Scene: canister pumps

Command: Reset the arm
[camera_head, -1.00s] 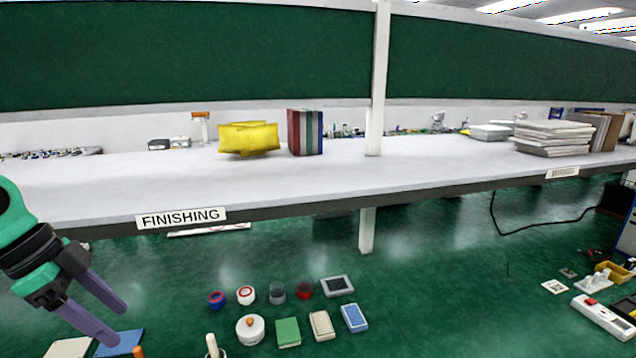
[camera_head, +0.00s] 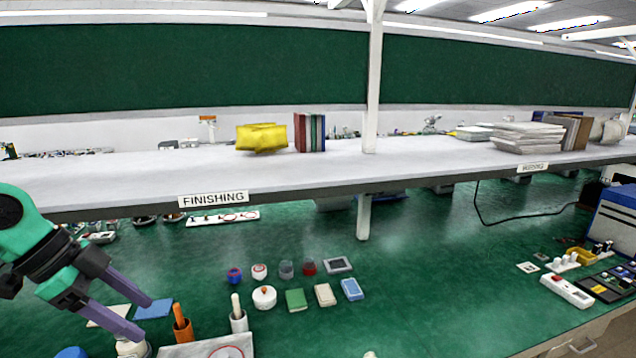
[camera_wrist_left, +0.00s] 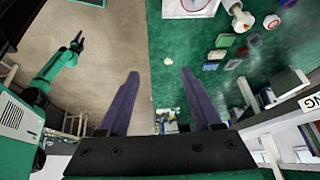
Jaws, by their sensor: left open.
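My left gripper (camera_head: 145,318) is at the lower left of the head view, with its two purple fingers spread and nothing between them. It hangs over the near left part of the green work surface. In the left wrist view its fingers (camera_wrist_left: 160,73) are spread apart, with the green mat's edge and the tan floor beyond. My right arm shows small at the left of the left wrist view, and its gripper (camera_wrist_left: 78,40) is too small to read.
Several small jars and boxes, such as a green box (camera_head: 296,299), sit mid-mat. A raised shelf (camera_head: 120,173) crosses behind. A power strip (camera_head: 567,291) lies at right.

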